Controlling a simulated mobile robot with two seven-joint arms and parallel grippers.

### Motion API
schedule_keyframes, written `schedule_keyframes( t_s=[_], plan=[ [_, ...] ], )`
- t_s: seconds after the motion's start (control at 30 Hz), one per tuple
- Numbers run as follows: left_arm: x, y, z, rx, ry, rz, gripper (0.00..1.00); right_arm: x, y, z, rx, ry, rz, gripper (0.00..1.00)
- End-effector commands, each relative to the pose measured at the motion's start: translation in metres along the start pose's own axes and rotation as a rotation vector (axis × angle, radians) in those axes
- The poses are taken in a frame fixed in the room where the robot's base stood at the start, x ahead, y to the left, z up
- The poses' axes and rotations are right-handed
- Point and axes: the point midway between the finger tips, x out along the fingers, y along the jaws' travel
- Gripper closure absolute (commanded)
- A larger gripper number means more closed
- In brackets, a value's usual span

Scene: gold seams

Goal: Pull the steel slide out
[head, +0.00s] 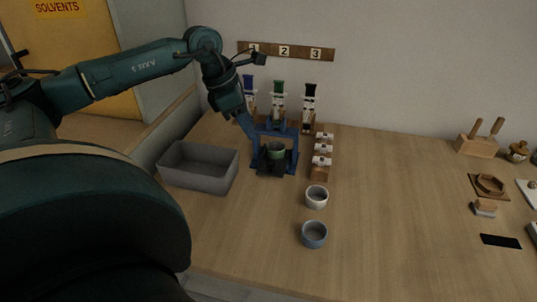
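My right gripper is not in view.
A grey bin (189,178) stands left of the frame. Blue, green and black-topped dispensers (279,88) stand behind, below a numbered board (286,51). The middle right bench is clear.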

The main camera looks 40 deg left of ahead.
Motion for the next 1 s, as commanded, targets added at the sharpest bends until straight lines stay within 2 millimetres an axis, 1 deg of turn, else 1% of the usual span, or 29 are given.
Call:
schedule_keyframes(
  t_s=[0.03, 0.3, 0.4, 0.5, 0.6, 0.7, 0.97, 1.0],
  plan=[
    [0.011, -0.002, 0.001, 0.0, -0.002, -0.007, 0.69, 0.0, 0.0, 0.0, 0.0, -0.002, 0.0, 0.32],
    [0.068, -0.002, 0.001, -0.003, -0.003, -0.007, 0.69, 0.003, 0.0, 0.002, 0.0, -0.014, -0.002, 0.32],
    [0.085, -0.002, 0.001, -0.003, -0.003, -0.006, 0.69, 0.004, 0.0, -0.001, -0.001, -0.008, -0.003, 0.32],
    [0.098, -0.001, 0.001, -0.003, -0.004, -0.004, 0.69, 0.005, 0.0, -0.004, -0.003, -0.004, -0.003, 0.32],
    [0.106, -0.001, 0.001, -0.002, -0.002, -0.004, 0.69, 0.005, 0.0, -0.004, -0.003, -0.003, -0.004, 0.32],
    [0.11, -0.001, 0.001, -0.002, -0.002, -0.003, 0.69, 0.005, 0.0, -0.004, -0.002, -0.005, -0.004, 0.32],
    [0.111, -0.001, 0.001, -0.001, -0.002, -0.002, 0.69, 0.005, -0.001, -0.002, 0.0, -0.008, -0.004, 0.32],
    [0.111, -0.001, 0.001, -0.001, -0.002, -0.002, 0.72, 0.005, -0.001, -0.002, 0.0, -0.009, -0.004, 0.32]
  ],
)
